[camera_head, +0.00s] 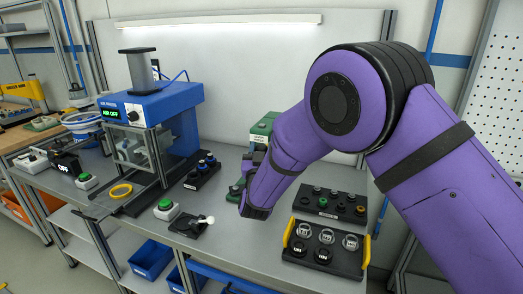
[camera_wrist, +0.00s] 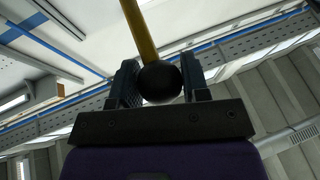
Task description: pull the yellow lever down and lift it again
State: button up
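The yellow lever (camera_wrist: 140,30) shows in the wrist view as a yellow rod ending in a black ball knob (camera_wrist: 160,82). The knob sits between the two fingers of my gripper (camera_wrist: 161,88), which appear to touch it on both sides. In the head view my gripper (camera_head: 251,162) is at the green press (camera_head: 266,126), low and behind my purple forearm, with its fingers pointing up. The lever is hidden behind my arm in that view, as is much of the press.
A blue air press (camera_head: 160,105) stands to the left on the grey bench.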

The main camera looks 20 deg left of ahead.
grip_shut()
jog(key=shift+w+r, duration=0.15)
jog(key=shift+r, duration=0.6)
jog(key=w+r+g, duration=0.1)
jog(key=r, duration=0.1)
jog(key=w+r+m+g, duration=0.1)
jog(key=r, duration=0.1)
jog(key=w+r+g+h, duration=0.1)
jog(key=r, duration=0.2)
jog(key=shift+w+d+r+m+g, duration=0.1)
jog(key=shift+w+m+g, duration=0.05)
jog(key=shift+m+g, duration=0.15)
jog(key=w+r+m+g+h, duration=0.1)
jog(key=w+r+g, duration=0.4)
jog(key=w+r, duration=0.2)
jog(key=shift+w+d+r, duration=0.15)
jog(key=shift+w+r, duration=0.15)
jog(key=shift+w, duration=0.45)
jog(key=shift+r, duration=0.15)
jog(key=o, duration=0.6)
grip_release()
jog(key=shift+w, duration=0.1)
